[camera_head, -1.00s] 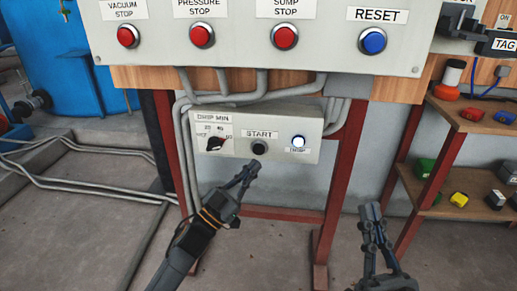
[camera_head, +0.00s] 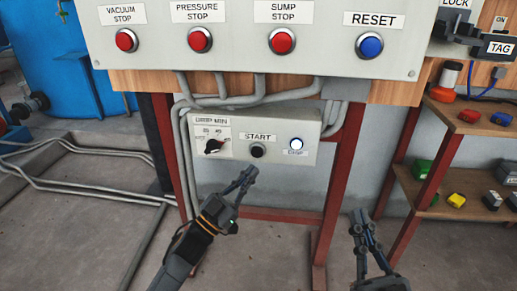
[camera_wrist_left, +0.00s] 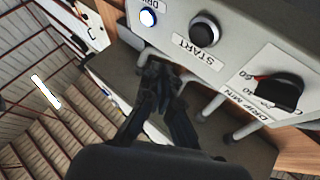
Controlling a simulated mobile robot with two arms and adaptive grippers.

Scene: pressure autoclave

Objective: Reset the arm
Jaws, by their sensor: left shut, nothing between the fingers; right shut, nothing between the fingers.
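My left gripper (camera_head: 247,174) is shut and empty, just below the small grey control box (camera_head: 276,128). The box carries a dark dial (camera_head: 214,146), a black START button (camera_head: 257,151) and a lit white lamp (camera_head: 296,145). In the left wrist view, the left gripper (camera_wrist_left: 158,66) points toward the box's edge, with the START button (camera_wrist_left: 205,29), the dial (camera_wrist_left: 279,92) and the lamp (camera_wrist_left: 148,18) beyond it. I cannot tell from the views whether it touches the box. My right gripper (camera_head: 358,216) is shut and empty, pointing up at the lower right, in front of the wall.
A larger panel (camera_head: 330,62) above holds red stop buttons (camera_head: 200,40) and a blue RESET button (camera_head: 369,46). Grey conduits (camera_head: 185,150) and red frame legs (camera_head: 345,180) stand around the box. Wooden shelves (camera_head: 455,205) with small items are at right.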

